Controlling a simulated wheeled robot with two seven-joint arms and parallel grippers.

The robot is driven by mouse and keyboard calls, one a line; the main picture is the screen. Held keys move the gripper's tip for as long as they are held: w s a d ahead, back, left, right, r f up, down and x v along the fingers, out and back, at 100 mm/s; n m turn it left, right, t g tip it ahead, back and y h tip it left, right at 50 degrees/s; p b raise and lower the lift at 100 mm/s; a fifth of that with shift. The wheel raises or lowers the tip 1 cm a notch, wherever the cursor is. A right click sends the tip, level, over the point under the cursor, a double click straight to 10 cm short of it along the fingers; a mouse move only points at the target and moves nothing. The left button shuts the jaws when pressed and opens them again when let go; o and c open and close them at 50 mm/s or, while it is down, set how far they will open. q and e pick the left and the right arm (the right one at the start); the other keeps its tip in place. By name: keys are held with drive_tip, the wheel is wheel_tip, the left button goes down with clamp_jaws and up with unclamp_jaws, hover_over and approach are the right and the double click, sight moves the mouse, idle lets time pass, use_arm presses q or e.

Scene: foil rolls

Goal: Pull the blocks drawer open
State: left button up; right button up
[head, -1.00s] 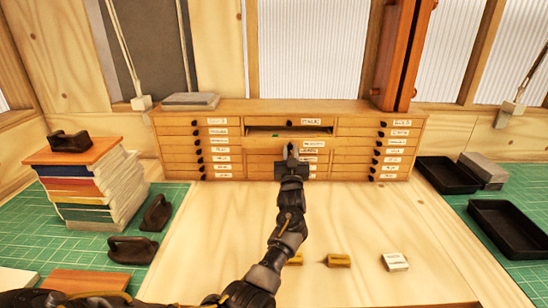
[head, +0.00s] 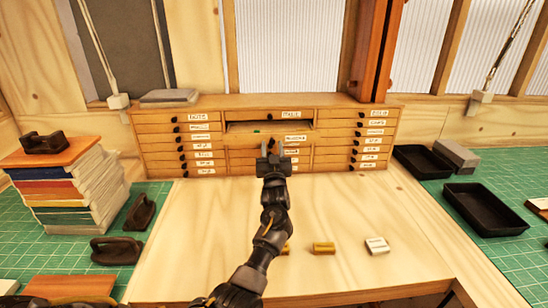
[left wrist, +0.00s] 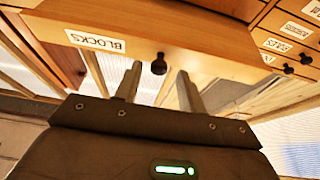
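The blocks drawer (head: 246,139) is in the middle column of the wooden cabinet (head: 355,101), below the top drawer. In the left wrist view the drawer front (left wrist: 215,58) carries a BLOCKS label and a dark round knob (left wrist: 158,64). My left gripper (head: 270,148) is in front of the drawer. In the left wrist view its fingers (left wrist: 158,75) are apart and empty, with the knob just beyond the gap between the tips. My right gripper is not in view.
Books topped by a board (head: 65,150) stand left, beside dark handled blocks (head: 117,250). Black trays (head: 485,209) lie right on the green mat. Small blocks, one brass (head: 324,248) and one pale (head: 377,245), lie on the front board. Board space before the cabinet is mostly clear.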

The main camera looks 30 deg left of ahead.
use_arm(q)
drive_tip(key=b+v, duration=0.3)
drive_tip(key=v, duration=0.7)
drive_tip(key=shift+s+d, duration=0.15)
drive_tip(key=shift+d, duration=0.05)
